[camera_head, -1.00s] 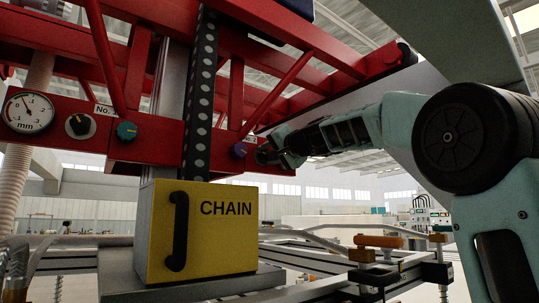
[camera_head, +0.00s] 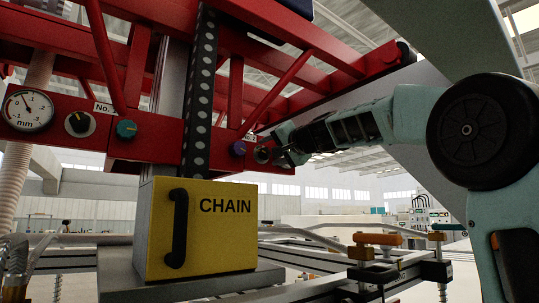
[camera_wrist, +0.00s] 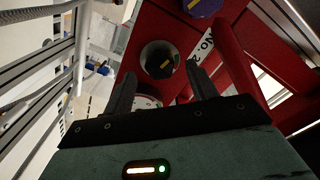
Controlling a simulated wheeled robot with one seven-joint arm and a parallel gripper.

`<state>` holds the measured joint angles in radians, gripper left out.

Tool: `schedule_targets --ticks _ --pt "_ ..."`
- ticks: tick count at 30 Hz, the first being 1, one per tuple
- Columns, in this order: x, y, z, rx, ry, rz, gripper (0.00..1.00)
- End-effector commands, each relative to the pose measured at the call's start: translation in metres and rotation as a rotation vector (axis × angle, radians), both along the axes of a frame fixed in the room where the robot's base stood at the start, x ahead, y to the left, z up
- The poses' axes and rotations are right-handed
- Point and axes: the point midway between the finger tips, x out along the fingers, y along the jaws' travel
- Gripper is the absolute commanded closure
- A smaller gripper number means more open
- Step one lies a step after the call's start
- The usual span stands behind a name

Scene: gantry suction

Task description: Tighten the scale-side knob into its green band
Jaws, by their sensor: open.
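A black knob with a yellow mark (camera_wrist: 160,64) sits in a round grey ring on the red beam. It is ahead of my gripper (camera_wrist: 162,73) in the wrist view, between the two spread fingers. My gripper is open and empty, apart from the knob as far as I can tell. In the head view my gripper (camera_head: 283,157) is at the beam's right end, just right of this knob (camera_head: 263,155). Another black knob with a yellow pointer (camera_head: 78,124) is beside the mm gauge (camera_head: 28,110) at the left. I cannot make out a green band around either knob.
A purple knob (camera_head: 238,149) is close to the left of my gripper, and a teal knob (camera_head: 126,130) is farther left. A yellow CHAIN box (camera_head: 205,230) stands below the beam. A red diagonal brace (camera_wrist: 232,65) rises close by the right finger.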

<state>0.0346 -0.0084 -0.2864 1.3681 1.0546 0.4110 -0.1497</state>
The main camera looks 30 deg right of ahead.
Motion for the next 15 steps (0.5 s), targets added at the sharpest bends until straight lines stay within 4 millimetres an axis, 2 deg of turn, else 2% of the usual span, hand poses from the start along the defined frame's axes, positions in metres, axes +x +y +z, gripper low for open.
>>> schedule_targets --ticks 15 --pt "-0.122 -0.005 -0.002 -0.001 -0.003 -0.002 0.43"
